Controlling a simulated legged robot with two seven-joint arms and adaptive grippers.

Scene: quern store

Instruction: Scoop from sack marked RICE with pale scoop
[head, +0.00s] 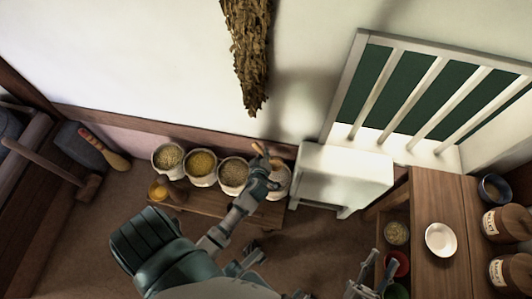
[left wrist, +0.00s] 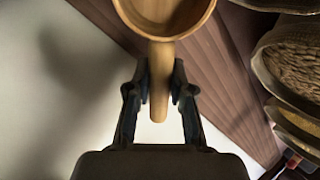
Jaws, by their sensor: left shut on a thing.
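My left gripper (head: 264,172) is over the right end of a row of open sacks, in front of the rightmost sack (head: 284,180). In the left wrist view my left gripper (left wrist: 159,95) is shut on the handle of a pale wooden scoop (left wrist: 160,55). The part of the scoop's bowl in view looks empty; its far end is cut off. The other sacks are a tan one (head: 168,157), a yellow one (head: 202,164) and a brownish one (head: 233,173). I can read no marking on any sack. My right gripper (head: 378,272) is low at the right, fingers apart and empty.
The sacks stand on a low wooden bench (head: 225,208) against the wall. A wooden counter (head: 445,195) holds a white bowl (head: 440,239) and labelled jars (head: 505,222). A dried bundle (head: 248,50) hangs above.

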